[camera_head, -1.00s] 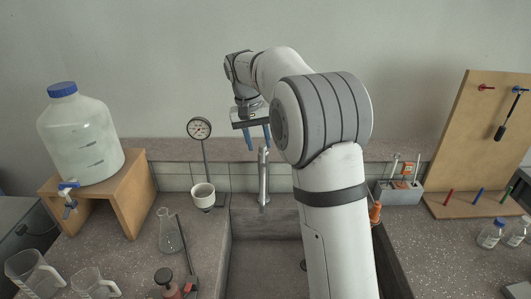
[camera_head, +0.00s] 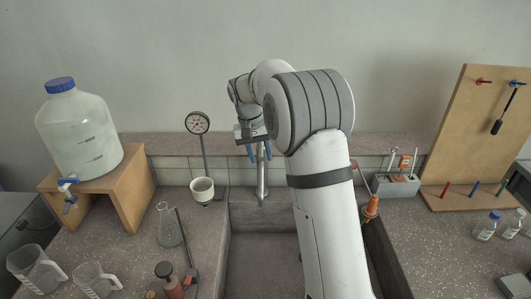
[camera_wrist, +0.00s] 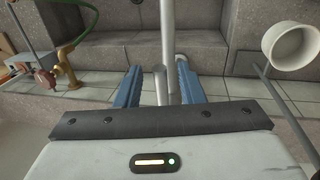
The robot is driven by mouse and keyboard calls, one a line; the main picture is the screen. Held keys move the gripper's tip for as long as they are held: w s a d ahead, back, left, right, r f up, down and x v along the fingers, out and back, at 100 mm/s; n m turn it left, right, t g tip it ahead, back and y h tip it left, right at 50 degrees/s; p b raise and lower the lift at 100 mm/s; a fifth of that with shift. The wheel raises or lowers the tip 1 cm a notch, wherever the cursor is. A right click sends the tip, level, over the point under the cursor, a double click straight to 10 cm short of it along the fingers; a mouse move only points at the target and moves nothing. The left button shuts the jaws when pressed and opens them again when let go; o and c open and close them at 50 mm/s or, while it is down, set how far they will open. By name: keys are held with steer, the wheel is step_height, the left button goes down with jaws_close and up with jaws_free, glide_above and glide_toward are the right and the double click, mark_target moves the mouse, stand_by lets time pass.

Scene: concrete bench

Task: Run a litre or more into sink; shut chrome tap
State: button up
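The chrome tap (camera_head: 262,180) stands upright at the back of the grey sink (camera_head: 265,212). My gripper (camera_head: 259,153) is above and at the tap's top, its two blue fingers pointing down. In the wrist view, the fingers of my gripper (camera_wrist: 158,68) are spread, with the tap (camera_wrist: 167,35) showing between them as a grey upright and a shorter grey cylinder. Gaps show on both sides, so nothing is gripped. I cannot make out the tap's handle position. No running water is visible. My arm hides part of the sink.
A conical flask (camera_head: 168,228) and a large carboy (camera_head: 80,135) are further left. A pegboard (camera_head: 470,140) stands at right.

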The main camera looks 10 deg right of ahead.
jaws_close()
stand_by(0.4)
